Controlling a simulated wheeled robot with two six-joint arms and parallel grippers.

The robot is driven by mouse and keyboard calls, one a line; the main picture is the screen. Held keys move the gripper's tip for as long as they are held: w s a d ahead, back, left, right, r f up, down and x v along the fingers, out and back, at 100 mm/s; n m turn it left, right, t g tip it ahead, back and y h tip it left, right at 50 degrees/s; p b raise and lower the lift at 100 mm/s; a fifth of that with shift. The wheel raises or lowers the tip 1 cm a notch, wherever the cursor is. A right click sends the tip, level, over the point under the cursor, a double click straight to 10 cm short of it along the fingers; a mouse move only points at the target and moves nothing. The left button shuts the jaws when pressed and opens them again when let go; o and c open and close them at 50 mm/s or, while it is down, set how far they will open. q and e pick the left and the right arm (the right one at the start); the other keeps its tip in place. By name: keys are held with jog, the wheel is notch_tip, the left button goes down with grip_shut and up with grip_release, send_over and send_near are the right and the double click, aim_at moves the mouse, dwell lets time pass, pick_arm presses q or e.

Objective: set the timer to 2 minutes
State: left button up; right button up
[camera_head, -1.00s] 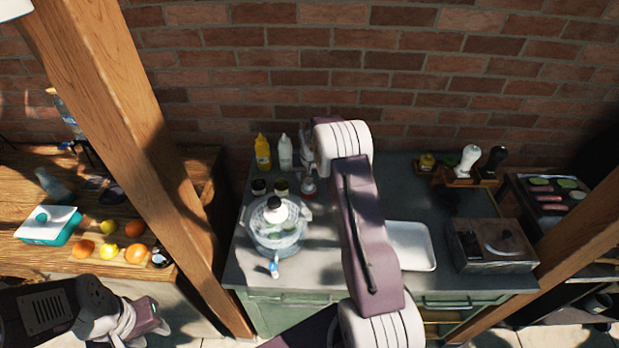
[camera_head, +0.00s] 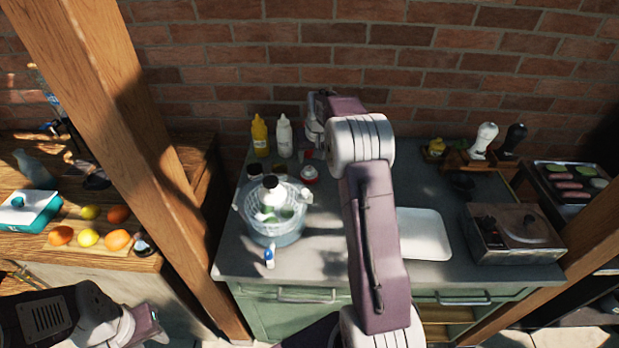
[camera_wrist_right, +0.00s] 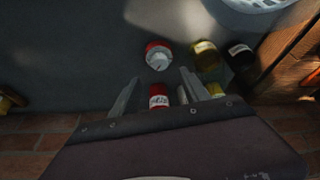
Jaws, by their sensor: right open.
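The timer (camera_head: 309,174), a small round red and white dial, sits on the grey counter behind and right of the glass bowl. In the right wrist view the timer (camera_wrist_right: 158,56) lies just beyond my fingertips, with its white knob facing the camera. My right gripper (camera_head: 313,140) is over the back of the counter near the timer. In the right wrist view my right gripper (camera_wrist_right: 160,76) is open, its fingers apart and not touching the timer. My left gripper (camera_head: 146,326) hangs at the lower left, away from the counter; its jaws are unclear.
A glass bowl with a colander (camera_head: 274,228) stands left of my right arm. A yellow bottle (camera_head: 260,135) and a white bottle (camera_head: 284,137) stand behind. A red bottle (camera_wrist_right: 158,98) shows between my fingers in the wrist view. A white tray (camera_head: 424,235) lies right.

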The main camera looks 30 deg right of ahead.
aim_at(309, 169)
jog(key=p+x, duration=0.1)
jog(key=x, duration=0.7)
jog(key=shift+w+f, duration=0.15)
jog(key=shift+f, duration=0.2)
grip_shut()
jog(key=shift+p, duration=0.4)
